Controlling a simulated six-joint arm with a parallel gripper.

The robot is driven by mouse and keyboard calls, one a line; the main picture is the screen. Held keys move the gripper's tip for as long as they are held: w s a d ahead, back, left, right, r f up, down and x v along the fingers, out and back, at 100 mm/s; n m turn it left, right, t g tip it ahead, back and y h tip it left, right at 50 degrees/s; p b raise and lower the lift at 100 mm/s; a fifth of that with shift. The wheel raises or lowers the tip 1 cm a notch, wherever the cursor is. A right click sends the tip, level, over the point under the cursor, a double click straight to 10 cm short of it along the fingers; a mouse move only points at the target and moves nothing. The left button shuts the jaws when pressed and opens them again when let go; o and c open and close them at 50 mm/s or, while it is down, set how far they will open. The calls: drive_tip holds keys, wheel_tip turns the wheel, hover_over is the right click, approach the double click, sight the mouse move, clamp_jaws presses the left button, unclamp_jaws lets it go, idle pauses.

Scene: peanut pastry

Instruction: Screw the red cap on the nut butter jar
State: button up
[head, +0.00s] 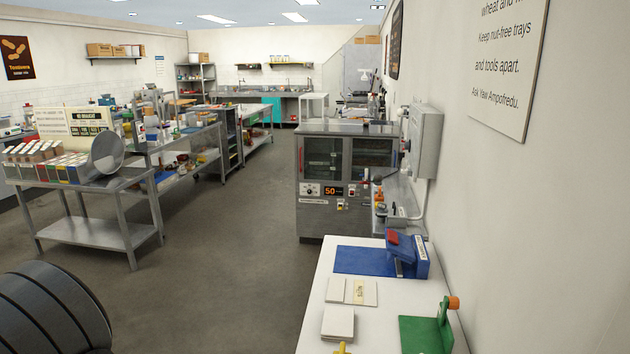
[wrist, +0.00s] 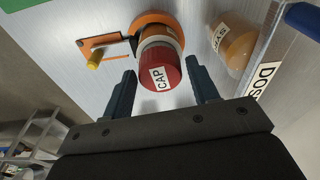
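In the wrist view, a red cap (wrist: 158,76) with a white CAP label sits at the near end of a nut butter jar (wrist: 171,34). The jar stands in an orange ring (wrist: 150,18). A pale band shows between cap and jar; I cannot tell how far the cap is threaded. My gripper (wrist: 161,82) is open, with one dark finger on each side of the cap and a narrow gap on both sides. I cannot make out the jar and cap in the head view, and the gripper does not show there.
Beside the ring are an orange bracket (wrist: 104,42) with a yellow knob (wrist: 95,61). A second, tan-filled jar (wrist: 236,45) stands right of the cap, near a clear panel labelled DOSE (wrist: 264,78). The head view shows a white table (head: 390,310) with a green fixture (head: 425,334).

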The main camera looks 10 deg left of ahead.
drive_tip(key=c, duration=0.9)
drive_tip(key=shift+d+f, duration=0.1)
drive_tip(key=shift+f, duration=0.1)
